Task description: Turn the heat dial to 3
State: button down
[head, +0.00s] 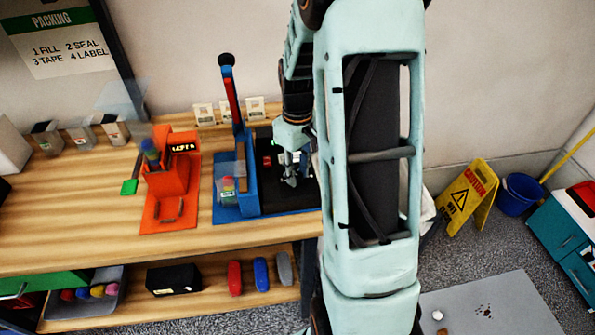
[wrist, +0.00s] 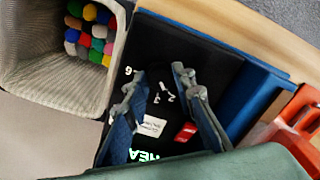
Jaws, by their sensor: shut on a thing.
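The black heat panel (wrist: 185,50) fills the middle of the wrist view, with white numerals, a partly visible green "HEA" label, a red switch (wrist: 186,132) and a white tag (wrist: 152,125). My gripper (wrist: 160,88) is over the panel with one finger on each side of the dial's place. It is shut on the heat dial, which is dark against the panel and mostly hidden. I cannot tell which number the dial points to. In the head view my gripper (head: 290,176) is at the right side of the blue sealer (head: 248,185), partly hidden by my arm.
The blue sealer has a tall red and blue lever (head: 232,95). An orange tape station (head: 168,185) stands to its left on the wooden table (head: 90,205). In the wrist view a grey bin (wrist: 55,80) with several coloured pieces lies close beside the panel.

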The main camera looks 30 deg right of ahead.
aim_at(298, 175)
jog(key=shift+m+b, duration=0.45)
jog(key=shift+m, duration=2.35)
jog(key=c, duration=1.6)
grip_release()
notch_tip(298, 175, up, 12)
